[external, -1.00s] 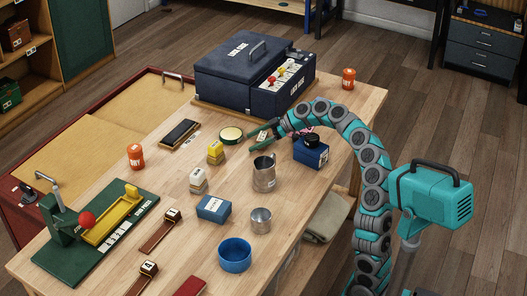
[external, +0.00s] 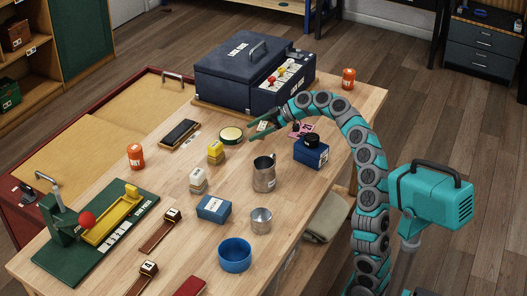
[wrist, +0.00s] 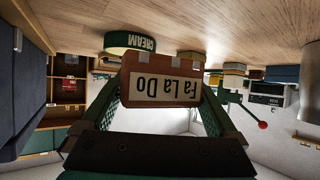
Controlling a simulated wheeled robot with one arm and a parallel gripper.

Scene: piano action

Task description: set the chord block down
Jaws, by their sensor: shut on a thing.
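My gripper (external: 254,128) is at the far part of the table, just in front of the navy case and beside the round cream tin (external: 231,134). It is shut on the chord block (wrist: 165,88), a brown block with a pale label reading "Fa La Do". The wrist view is upside down, so the label reads inverted there. The green fingers (wrist: 160,115) are on both sides of the block. In the external view the block is small and partly covered by the fingers. I cannot tell whether it touches the table.
The navy case (external: 252,72) stands behind my gripper. A blue ink bottle (external: 311,152), a pink card (external: 302,130) and a metal mug (external: 264,174) are to the right and in front. Yellow (external: 215,152) and cream blocks (external: 198,181) lie nearer. Bare wood shows between them.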

